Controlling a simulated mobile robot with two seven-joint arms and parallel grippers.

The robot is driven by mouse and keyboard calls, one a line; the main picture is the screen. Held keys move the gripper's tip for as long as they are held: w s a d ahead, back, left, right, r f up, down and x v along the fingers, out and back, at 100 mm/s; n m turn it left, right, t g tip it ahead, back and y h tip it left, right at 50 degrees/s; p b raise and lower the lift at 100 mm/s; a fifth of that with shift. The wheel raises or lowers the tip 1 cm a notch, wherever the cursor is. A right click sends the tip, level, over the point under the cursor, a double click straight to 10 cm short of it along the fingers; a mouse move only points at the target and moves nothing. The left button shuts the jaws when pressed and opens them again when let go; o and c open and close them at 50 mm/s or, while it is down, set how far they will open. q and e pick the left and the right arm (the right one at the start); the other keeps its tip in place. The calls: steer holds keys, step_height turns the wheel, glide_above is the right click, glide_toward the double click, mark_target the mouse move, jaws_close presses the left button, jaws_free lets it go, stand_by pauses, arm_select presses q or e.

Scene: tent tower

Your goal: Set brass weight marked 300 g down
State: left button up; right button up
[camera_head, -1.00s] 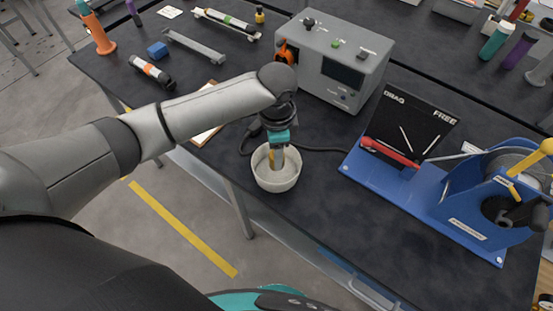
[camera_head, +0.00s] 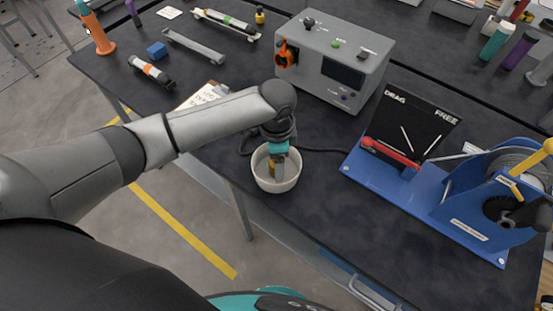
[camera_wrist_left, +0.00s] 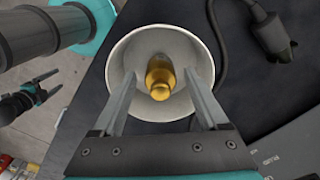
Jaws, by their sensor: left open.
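The brass weight (camera_wrist_left: 160,77) is inside a white bowl (camera_wrist_left: 130,45) in the left wrist view, with its knob toward the camera. Its marking cannot be read. My left gripper (camera_wrist_left: 158,88) is open, with one finger on each side of the weight and a gap on both sides. In the head view the left gripper (camera_head: 279,170) reaches down into the bowl (camera_head: 278,186), and its fingers partly hide the weight. A dark gripper with teal trim at the left of the left wrist view, apparently my right one (camera_wrist_left: 48,84), is small and away from the bowl.
A grey box (camera_head: 325,45) with a screen stands behind the bowl. A dark cable (camera_head: 320,150) lies beside the bowl. A blue winch stand (camera_head: 430,205) is to the right. A clipboard (camera_head: 200,95) lies behind my left arm. The dark bench in front of the bowl is clear.

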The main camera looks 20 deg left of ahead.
arm_select(q)
step_height(320, 180, up, 12)
steer(key=p, duration=0.1)
steer(key=shift+r+p, duration=0.2)
steer(key=shift+p, duration=0.2)
